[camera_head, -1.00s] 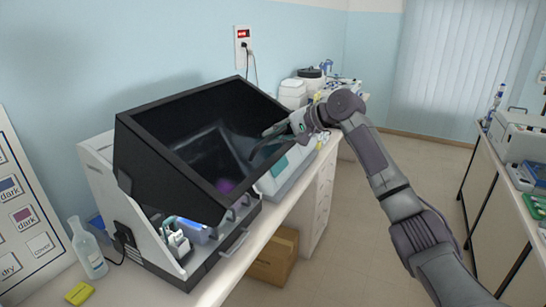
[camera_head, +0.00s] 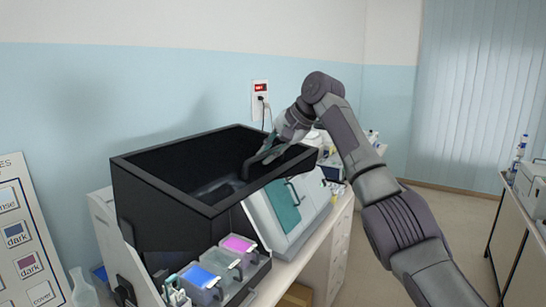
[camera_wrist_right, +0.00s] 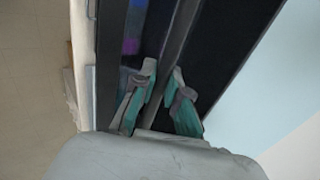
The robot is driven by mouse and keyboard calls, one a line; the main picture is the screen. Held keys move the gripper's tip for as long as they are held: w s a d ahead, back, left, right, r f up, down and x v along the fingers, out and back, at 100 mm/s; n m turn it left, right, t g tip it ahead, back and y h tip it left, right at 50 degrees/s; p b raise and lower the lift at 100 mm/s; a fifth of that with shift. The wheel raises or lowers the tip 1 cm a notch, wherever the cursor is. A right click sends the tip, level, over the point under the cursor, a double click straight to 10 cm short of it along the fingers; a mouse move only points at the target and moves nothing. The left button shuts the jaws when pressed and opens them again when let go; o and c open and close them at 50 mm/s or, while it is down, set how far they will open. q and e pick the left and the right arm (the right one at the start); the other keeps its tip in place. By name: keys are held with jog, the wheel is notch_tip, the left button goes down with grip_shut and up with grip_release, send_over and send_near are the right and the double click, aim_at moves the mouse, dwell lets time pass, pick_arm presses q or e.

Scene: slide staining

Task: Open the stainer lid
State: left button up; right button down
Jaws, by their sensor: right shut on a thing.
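The black stainer lid (camera_head: 165,205) is raised and tilted well up, so its hollow inside faces upward. Below its front edge the stainer's trays show, with a blue bath (camera_head: 201,278) and a magenta bath (camera_head: 238,243). My right gripper (camera_head: 262,161) is at the right part of the lid's upper rim. In the right wrist view its two fingers (camera_wrist_right: 161,82) are shut on the dark lid rim (camera_wrist_right: 180,40), one on each side. My left gripper is not in view.
A white and teal machine (camera_head: 290,210) stands right of the stainer on the same bench. A clear bottle (camera_head: 82,288) is at the lower left. A wall outlet (camera_head: 260,98) with a plugged cord is behind. The floor at right is clear.

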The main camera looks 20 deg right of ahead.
jog(key=shift+a+f, duration=0.1)
jog(key=c, duration=1.4)
grip_release()
jog(key=shift+w, duration=0.1)
jog(key=shift+o, duration=1.1)
jog(key=shift+w+a, duration=0.2)
jog(key=shift+s+d, duration=0.2)
jog(key=v, duration=1.1)
jog(key=shift+r, duration=0.3)
jog(key=shift+s+d, duration=0.1)
jog(key=shift+s, duration=0.05)
